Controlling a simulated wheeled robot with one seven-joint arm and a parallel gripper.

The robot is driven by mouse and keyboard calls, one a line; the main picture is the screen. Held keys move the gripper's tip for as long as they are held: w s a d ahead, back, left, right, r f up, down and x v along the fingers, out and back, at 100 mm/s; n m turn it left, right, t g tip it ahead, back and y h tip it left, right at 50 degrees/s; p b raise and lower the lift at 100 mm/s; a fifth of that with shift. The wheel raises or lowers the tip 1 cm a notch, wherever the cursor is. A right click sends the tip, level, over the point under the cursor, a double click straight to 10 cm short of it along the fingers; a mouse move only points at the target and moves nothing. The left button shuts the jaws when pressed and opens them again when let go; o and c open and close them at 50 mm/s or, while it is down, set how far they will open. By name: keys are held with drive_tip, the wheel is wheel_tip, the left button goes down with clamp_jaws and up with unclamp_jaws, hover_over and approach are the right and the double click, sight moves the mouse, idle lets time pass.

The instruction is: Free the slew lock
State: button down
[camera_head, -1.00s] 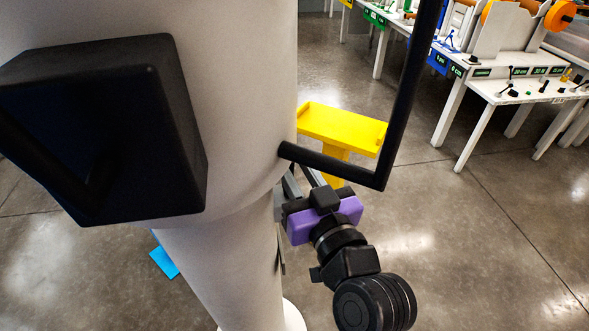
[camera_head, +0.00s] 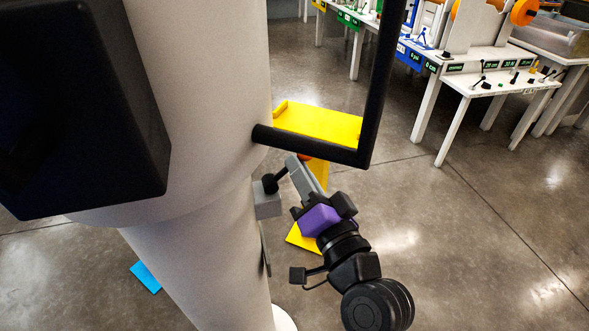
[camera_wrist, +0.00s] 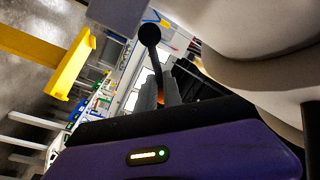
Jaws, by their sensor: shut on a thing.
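The slew lock shows in the head view as a black lever (camera_head: 283,173) on a grey block (camera_head: 267,206) at the side of the pale column (camera_head: 200,130). The lever rises right from a round black hub to an orange end (camera_head: 305,157), mostly hidden by my fingers. My gripper (camera_head: 300,165), with its purple body, is shut on the lever's outer end. In the wrist view the black hub (camera_wrist: 150,34) and stem run down to my grey fingers (camera_wrist: 162,95), with a bit of orange beside them.
A black bar frame (camera_head: 372,90) hangs close above my gripper. A yellow stand (camera_head: 325,123) is behind it. A large black box (camera_head: 85,110) sits on the column at left. White benches (camera_head: 500,70) stand at far right. The floor right of my arm is clear.

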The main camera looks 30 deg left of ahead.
drive_tip(key=shift+w+d+r+m+t, duration=0.3)
drive_tip(key=shift+w+d+m+t, duration=0.3)
drive_tip(key=shift+m, duration=0.3)
drive_tip(key=c, duration=1.5)
unclamp_jaws()
drive_tip(key=shift+w, duration=0.1)
drive_tip(key=b+v, duration=0.2)
drive_tip(key=v, duration=0.6)
drive_tip(key=shift+f, duration=0.1)
drive_tip(key=shift+a, duration=0.1)
